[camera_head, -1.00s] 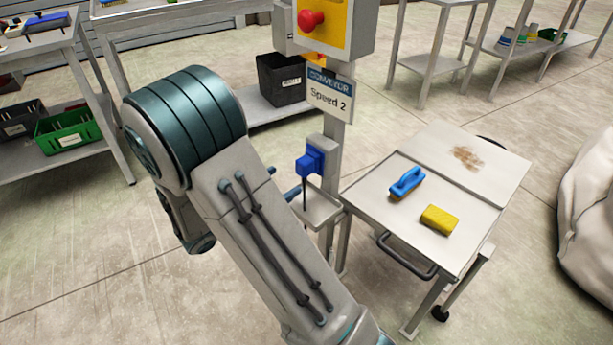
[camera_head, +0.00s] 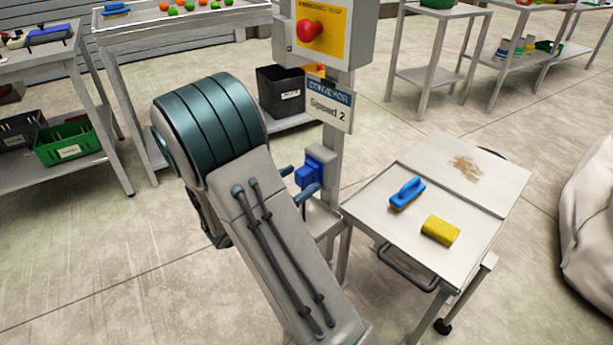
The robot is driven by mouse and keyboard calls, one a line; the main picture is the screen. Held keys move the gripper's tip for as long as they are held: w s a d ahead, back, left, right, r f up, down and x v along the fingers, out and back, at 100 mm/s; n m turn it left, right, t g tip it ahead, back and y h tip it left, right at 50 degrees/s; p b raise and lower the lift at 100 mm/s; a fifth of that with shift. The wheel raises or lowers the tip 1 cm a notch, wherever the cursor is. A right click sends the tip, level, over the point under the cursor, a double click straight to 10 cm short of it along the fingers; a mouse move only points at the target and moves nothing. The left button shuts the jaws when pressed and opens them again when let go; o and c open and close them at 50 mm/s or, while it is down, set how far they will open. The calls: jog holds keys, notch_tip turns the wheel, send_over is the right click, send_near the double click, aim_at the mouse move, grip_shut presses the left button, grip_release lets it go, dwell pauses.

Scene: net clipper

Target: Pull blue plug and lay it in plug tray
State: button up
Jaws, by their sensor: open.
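The blue plug (camera_head: 308,175) sits in a grey socket box (camera_head: 321,157) on the post below the "CONVEYOR Speed 2" sign. My gripper (camera_head: 298,182) shows only as two blue-grey fingertips beyond my arm. They are apart, one to the left of the plug and one at its lower edge, close to it in the picture. I cannot tell whether they touch it. Nothing is seen held. A small grey tray (camera_head: 326,219) is fixed to the post below the socket, partly hidden by my arm. The plug's cable is hidden.
A red button (camera_head: 309,31) on a yellow panel is above the sign. A metal trolley (camera_head: 382,207) right of the post carries a blue brush (camera_head: 407,194) and a yellow sponge (camera_head: 440,231). A black bin (camera_head: 281,92) stands behind.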

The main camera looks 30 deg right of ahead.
aim_at(298, 180)
jog(key=shift+x, duration=1.25)
jog(key=shift+p, duration=0.4)
dwell(0.4)
grip_shut()
jog(key=shift+p+v, duration=0.55)
jog(key=shift+v, duration=2.5)
